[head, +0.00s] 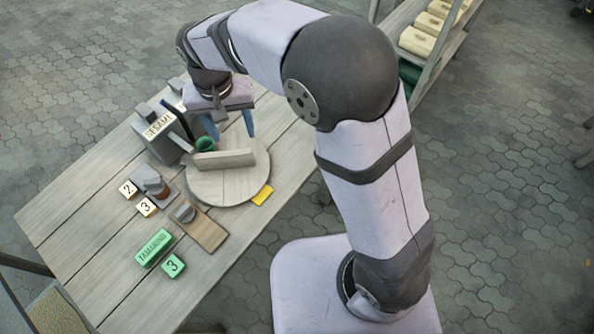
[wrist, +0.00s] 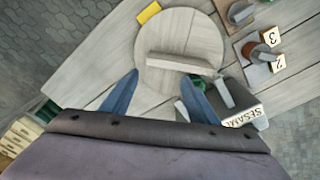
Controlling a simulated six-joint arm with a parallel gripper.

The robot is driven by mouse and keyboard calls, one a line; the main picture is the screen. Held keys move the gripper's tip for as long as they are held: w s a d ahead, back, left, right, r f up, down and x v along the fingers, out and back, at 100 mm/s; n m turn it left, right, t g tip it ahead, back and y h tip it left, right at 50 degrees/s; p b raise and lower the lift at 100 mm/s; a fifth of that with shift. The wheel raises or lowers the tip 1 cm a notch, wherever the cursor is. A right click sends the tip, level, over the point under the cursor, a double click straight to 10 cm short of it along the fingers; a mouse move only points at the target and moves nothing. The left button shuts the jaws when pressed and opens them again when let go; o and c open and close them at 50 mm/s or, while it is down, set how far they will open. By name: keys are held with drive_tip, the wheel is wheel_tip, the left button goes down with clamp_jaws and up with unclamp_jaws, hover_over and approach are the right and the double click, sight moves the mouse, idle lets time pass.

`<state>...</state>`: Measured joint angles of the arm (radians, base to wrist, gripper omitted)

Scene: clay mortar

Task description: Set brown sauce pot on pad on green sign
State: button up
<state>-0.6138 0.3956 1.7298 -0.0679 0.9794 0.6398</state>
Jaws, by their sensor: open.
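My gripper (head: 229,126) is open above the far part of the round wooden board, its blue fingers apart. In the wrist view (wrist: 160,76) the gap between the fingertips looks empty. A small brown pot with a grey top (head: 157,188) sits on a dark pad left of the board; it also shows in the wrist view (wrist: 262,54). The green sign (head: 154,248) reads TAMARIND, beside a green tile marked 3 (head: 173,266). A brown pad (head: 208,233) near them carries a grey block (head: 185,212) at its far end; its nearer part is bare.
The round board (head: 230,187) carries an upright wooden panel (head: 224,159). A green cup (head: 205,144) stands behind it, close to a finger. The grey SESAME box (head: 160,132) stands left of my gripper. White tiles (head: 128,189) and a yellow card (head: 262,195) lie around.

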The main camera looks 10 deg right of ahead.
drive_tip(key=s+d+f, duration=0.2)
drive_tip(key=s+d, duration=0.5)
drive_tip(key=d, duration=0.5)
drive_tip(key=s+d+f, duration=0.1)
drive_tip(key=s+d, duration=0.6)
drive_tip(key=d, duration=0.4)
drive_tip(key=shift+d+f+g, duration=0.35)
drive_tip(key=shift+d+g, duration=0.05)
drive_tip(key=shift+s, duration=0.1)
wheel_tip(320, 180, up, 3)
drive_tip(key=p, duration=0.3)
drive_tip(key=shift+r, duration=0.1)
